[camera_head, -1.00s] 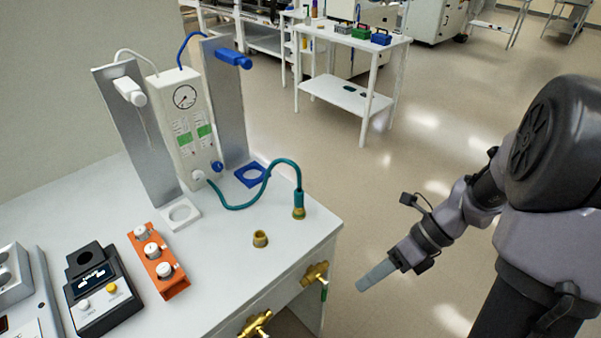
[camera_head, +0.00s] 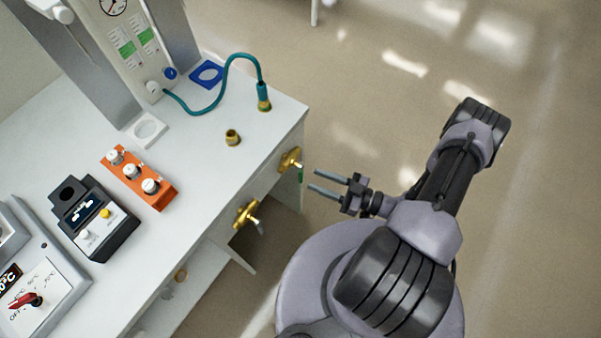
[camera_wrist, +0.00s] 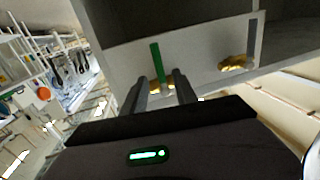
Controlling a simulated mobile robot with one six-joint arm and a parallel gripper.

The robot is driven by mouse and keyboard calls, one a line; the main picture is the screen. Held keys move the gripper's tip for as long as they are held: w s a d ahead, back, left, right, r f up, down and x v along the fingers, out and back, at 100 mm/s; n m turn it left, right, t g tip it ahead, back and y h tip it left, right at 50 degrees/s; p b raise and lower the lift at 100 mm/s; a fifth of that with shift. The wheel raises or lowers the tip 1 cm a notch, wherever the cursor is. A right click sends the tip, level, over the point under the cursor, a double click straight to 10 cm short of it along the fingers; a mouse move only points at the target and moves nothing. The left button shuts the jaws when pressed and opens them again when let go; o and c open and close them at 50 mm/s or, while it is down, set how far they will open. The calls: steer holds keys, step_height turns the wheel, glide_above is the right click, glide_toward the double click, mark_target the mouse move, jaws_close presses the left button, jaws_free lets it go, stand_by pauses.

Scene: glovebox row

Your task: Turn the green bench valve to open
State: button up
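The green bench valve has a brass body (camera_head: 289,159) on the bench's front panel, with a green lever (camera_head: 301,175) partly hidden behind my fingertips. In the wrist view the green lever (camera_wrist: 157,62) stands nearly upright in the picture, its brass body (camera_wrist: 154,86) seen between my fingers. My gripper (camera_head: 307,179) is open and empty, its two fingers pointing at the valve from the right. The tips are very close to the lever; I cannot tell whether they touch it. The gripper (camera_wrist: 160,80) also shows in the wrist view with a gap between its fingers.
A second brass valve (camera_head: 246,214) with a grey lever sits on the same panel, close by. On the bench top (camera_head: 215,190) are a teal hose (camera_head: 223,98), a brass fitting (camera_head: 232,138) and an orange rack (camera_head: 140,178). The floor on the right is clear.

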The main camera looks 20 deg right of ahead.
mark_target(301, 174)
steer(key=x, duration=0.6)
steer(key=shift+a+b, duration=0.1)
steer(key=shift+b, duration=0.25)
steer(key=shift+c, duration=0.3)
jaws_close()
stand_by(0.6)
